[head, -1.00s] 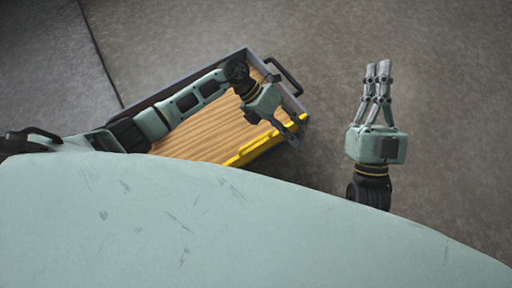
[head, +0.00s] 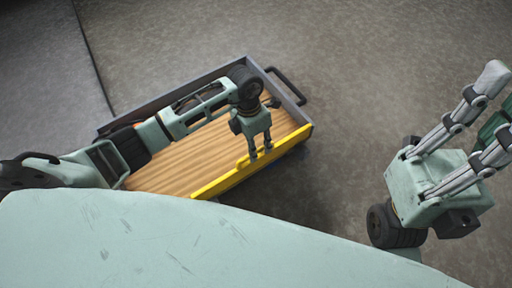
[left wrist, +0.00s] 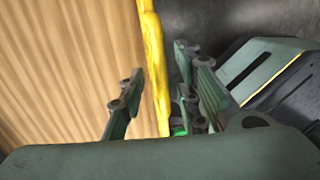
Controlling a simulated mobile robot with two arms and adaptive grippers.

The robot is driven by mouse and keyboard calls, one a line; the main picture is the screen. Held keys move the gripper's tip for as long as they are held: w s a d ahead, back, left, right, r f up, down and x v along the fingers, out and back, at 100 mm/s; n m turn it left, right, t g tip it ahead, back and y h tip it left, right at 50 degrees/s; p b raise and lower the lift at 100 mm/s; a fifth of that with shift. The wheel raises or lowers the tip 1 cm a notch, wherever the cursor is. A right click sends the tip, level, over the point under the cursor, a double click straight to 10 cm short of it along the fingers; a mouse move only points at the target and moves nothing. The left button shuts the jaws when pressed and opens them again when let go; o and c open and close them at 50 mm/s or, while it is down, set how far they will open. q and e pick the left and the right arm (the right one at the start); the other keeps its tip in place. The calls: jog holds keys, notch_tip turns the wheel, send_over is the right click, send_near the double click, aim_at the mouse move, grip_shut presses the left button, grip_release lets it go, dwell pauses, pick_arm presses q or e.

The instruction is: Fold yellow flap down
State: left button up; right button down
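The yellow flap (head: 222,181) runs along the near long side of a wood-floored cart bed (head: 165,178) and appears to stand upright. My left gripper (head: 260,154) points down at the flap, around its middle. In the left wrist view, its open fingers (left wrist: 162,95) straddle the yellow flap (left wrist: 153,48), one finger on the wood side and the others outside. Gaps show on both sides of the flap; I cannot tell whether a finger touches it. My right gripper (head: 490,112) is at the right, well away from the cart, fingers spread and empty, partly cut off by the frame.
The bed has grey side walls (head: 178,97) and a black handle (head: 287,85) at its far right end. Grey concrete floor (head: 370,60) lies clear between the cart and my right gripper. My own pale green body covers the lower part of the head view.

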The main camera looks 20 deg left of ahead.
pick_arm(q)
jog(key=shift+f, duration=0.2)
grip_shut()
dwell(0.6)
